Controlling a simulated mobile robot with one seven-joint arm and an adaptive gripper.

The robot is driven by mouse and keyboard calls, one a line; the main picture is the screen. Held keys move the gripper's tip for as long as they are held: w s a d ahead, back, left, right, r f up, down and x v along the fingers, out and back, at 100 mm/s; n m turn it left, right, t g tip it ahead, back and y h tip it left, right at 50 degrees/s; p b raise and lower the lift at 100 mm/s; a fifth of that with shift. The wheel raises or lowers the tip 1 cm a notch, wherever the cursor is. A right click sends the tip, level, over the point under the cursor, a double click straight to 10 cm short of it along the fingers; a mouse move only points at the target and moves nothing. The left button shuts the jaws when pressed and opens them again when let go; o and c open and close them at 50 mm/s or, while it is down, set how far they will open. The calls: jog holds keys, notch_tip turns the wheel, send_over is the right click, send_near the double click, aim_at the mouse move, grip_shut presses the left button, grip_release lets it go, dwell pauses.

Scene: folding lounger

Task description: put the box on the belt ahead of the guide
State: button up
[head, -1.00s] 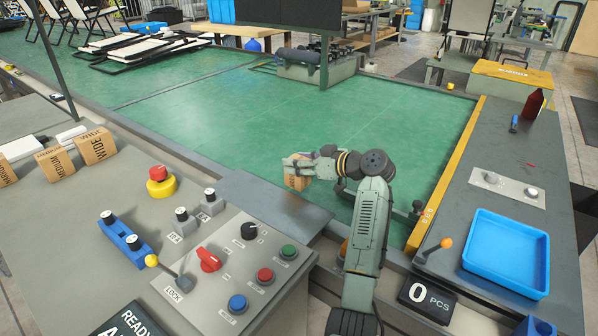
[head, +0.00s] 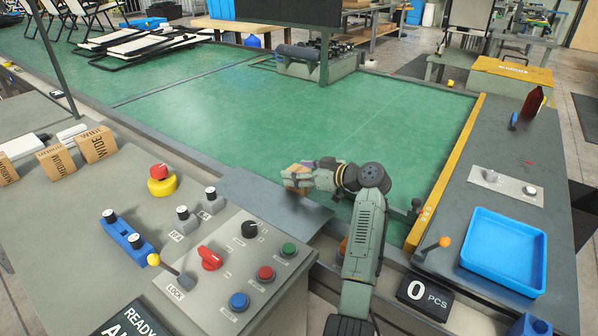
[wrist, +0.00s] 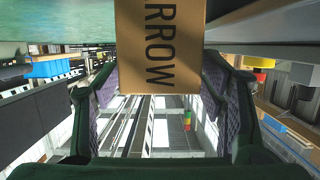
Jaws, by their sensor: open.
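A small brown cardboard box (head: 297,184) is at my gripper, by the near edge of the green belt (head: 290,115) and beside a dark grey plate (head: 262,200). In the wrist view the box (wrist: 160,45) shows the letters "RROW" and lies between the fingers. My gripper (head: 300,174) is open around the box; its purple-padded fingers (wrist: 158,100) stand on both sides, with narrow gaps visible. Whether the box rests on the belt or plate is hidden. A yellow-edged rail (head: 452,165) runs along the belt's right end; I cannot tell whether it is the guide.
Boxes marked MEDIUM (head: 57,161) and WIDE (head: 97,146) stand on the left console, with another at the edge. A control panel (head: 225,262) is near left. A blue tray (head: 503,250) lies on the right bench. The middle belt is clear; folded lounger frames (head: 140,44) lie far left.

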jog(key=shift+d+r, duration=0.1)
jog(key=shift+r, duration=0.05)
jog(key=v, duration=1.1)
jog(key=shift+s+d+p, duration=0.25)
jog(key=shift+d+p, duration=0.05)
jog(key=shift+p, duration=0.15)
jog(key=shift+r, duration=0.1)
